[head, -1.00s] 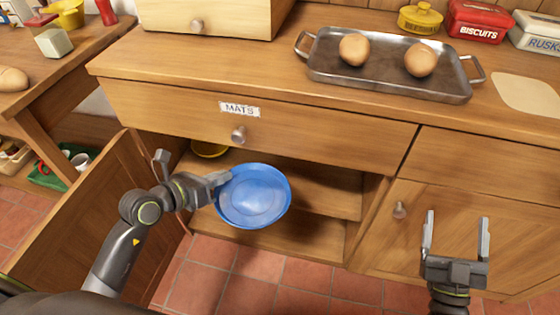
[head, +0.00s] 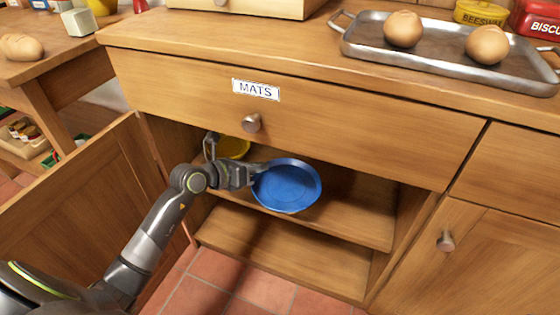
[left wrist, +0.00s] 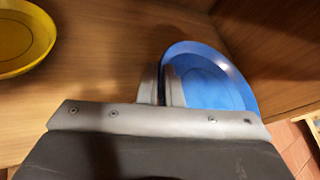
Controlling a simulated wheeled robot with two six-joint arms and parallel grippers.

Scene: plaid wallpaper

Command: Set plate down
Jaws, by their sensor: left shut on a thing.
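A blue plate (head: 287,186) is held at its left rim by my left gripper (head: 250,176), inside the open cupboard under the drawer marked MATS. In the left wrist view the plate (left wrist: 207,78) extends to the right of the shut fingers (left wrist: 162,85). The plate appears over the upper shelf (head: 350,212); whether it touches the shelf I cannot tell. A yellow plate (head: 233,147) lies on that shelf, further back; it also shows in the left wrist view (left wrist: 22,40), apart from the blue one. My right gripper is out of view.
The open cupboard door (head: 85,205) stands at the left of my left arm. The MATS drawer (head: 300,115) is shut above the opening. A lower shelf (head: 285,252) is bare where seen. A metal tray (head: 450,62) with two brown round items is on the counter.

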